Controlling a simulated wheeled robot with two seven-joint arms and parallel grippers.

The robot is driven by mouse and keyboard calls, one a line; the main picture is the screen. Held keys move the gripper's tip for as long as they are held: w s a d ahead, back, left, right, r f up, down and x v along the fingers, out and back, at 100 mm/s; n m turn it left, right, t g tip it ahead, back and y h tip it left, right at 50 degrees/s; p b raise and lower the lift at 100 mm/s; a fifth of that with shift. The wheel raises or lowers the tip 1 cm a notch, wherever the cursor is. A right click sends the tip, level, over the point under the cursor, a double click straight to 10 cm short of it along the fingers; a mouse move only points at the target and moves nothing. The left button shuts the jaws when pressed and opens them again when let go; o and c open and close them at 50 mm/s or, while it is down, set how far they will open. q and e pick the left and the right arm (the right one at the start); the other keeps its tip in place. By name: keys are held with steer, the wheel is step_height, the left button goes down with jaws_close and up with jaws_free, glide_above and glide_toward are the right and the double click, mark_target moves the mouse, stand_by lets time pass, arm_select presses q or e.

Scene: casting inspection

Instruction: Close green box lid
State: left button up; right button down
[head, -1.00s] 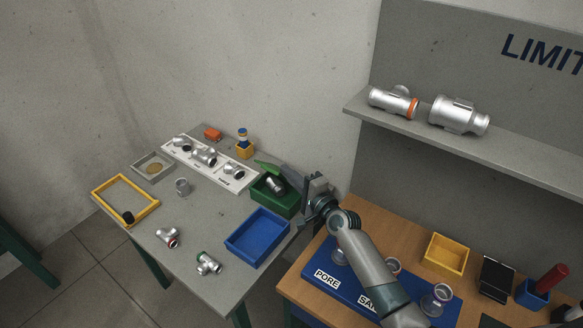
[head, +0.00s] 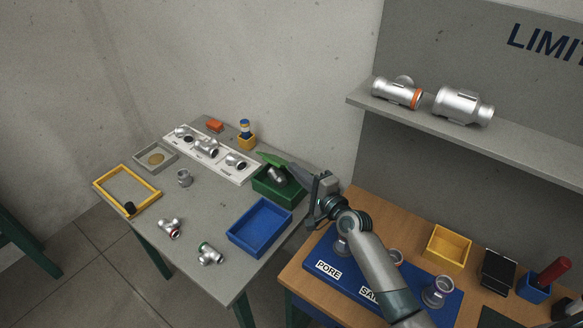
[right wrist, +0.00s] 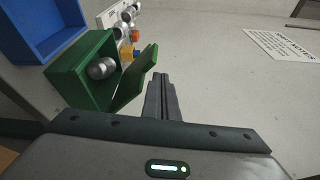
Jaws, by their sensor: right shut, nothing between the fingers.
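The green box (head: 272,190) stands at the back right of the grey table, with a silver fitting (head: 278,175) in it. Its lid (head: 271,157) is open and stands tilted up at the back side. In the right wrist view the box (right wrist: 72,90) and lid (right wrist: 134,80) show at left. My right gripper (head: 293,166) is shut and empty, beside the lid on its outer side. Its fingertips (right wrist: 160,76) are close to the lid's edge; I cannot tell if they touch it. My left gripper is not in view.
A blue tray (head: 233,238) is in front of the box. A white board (head: 244,176) with fittings and a yellow holder (head: 246,143) stand to its left and behind. A wooden bench (head: 411,241) with a blue board (head: 311,257) lies under my right arm.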

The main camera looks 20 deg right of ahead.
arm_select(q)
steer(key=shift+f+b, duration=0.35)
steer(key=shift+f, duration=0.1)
arm_select(e)
steer(key=v, duration=0.4)
steer(key=shift+s, duration=0.15)
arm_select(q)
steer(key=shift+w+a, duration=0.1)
